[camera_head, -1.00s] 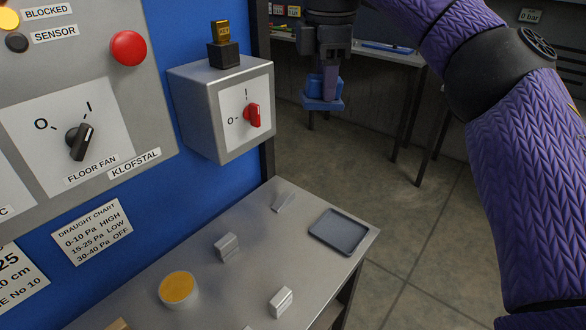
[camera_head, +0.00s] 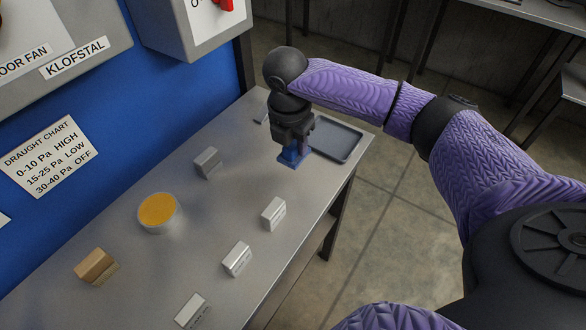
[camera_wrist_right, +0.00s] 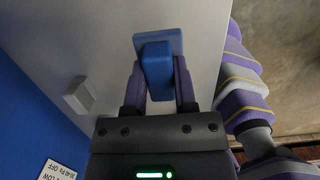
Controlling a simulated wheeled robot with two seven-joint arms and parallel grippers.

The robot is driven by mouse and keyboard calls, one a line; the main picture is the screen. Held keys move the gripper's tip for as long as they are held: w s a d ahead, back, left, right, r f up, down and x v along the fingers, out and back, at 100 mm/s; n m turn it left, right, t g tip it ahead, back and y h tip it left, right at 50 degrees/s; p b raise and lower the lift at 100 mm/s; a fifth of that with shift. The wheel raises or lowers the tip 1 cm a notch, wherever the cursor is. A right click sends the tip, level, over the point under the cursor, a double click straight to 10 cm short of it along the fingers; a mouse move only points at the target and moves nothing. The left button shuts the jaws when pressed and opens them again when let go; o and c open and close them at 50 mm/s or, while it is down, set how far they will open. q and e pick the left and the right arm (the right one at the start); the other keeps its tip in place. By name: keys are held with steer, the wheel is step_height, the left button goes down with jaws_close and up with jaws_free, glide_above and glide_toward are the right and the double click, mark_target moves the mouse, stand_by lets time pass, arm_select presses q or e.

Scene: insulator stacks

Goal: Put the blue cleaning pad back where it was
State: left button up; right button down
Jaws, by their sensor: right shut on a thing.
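The blue cleaning pad (camera_head: 291,159) is in my right gripper (camera_head: 294,146), low over the metal table (camera_head: 225,215), just left of a grey tray (camera_head: 338,137). In the right wrist view the pad (camera_wrist_right: 157,62) has a blue block-like grip between the two fingers of the gripper (camera_wrist_right: 160,85), and a flat blue plate beyond it. I cannot tell whether the plate touches the table or hovers just above it. The gripper hides part of the tray's left side. My left gripper is not in view.
A tub with a yellow top (camera_head: 158,211), a tan block (camera_head: 95,266) and several small grey-white blocks (camera_head: 273,213) stand on the table. A blue wall panel (camera_head: 185,95) borders its left side. The table's right edge drops to open floor (camera_head: 400,240).

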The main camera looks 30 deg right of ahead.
mark_target(296, 175)
step_height(296, 175, down, 7)
steer(key=b, duration=0.2)
steer(key=shift+f+b, duration=0.15)
steer(key=shift+b, duration=0.25)
steer(key=shift+r, duration=0.2)
steer(key=shift+c, duration=2)
jaws_free()
steer(key=shift+r, duration=0.1)
steer(key=r+p, duration=0.2)
steer(key=r, duration=0.1)
steer(key=a+r+p, duration=0.1)
steer(key=r+p, duration=0.1)
steer(key=r, duration=0.2)
steer(key=r+p, duration=0.2)
steer(key=r, duration=0.2)
steer(key=shift+s+a+r, duration=0.25)
steer(key=shift+r, duration=0.15)
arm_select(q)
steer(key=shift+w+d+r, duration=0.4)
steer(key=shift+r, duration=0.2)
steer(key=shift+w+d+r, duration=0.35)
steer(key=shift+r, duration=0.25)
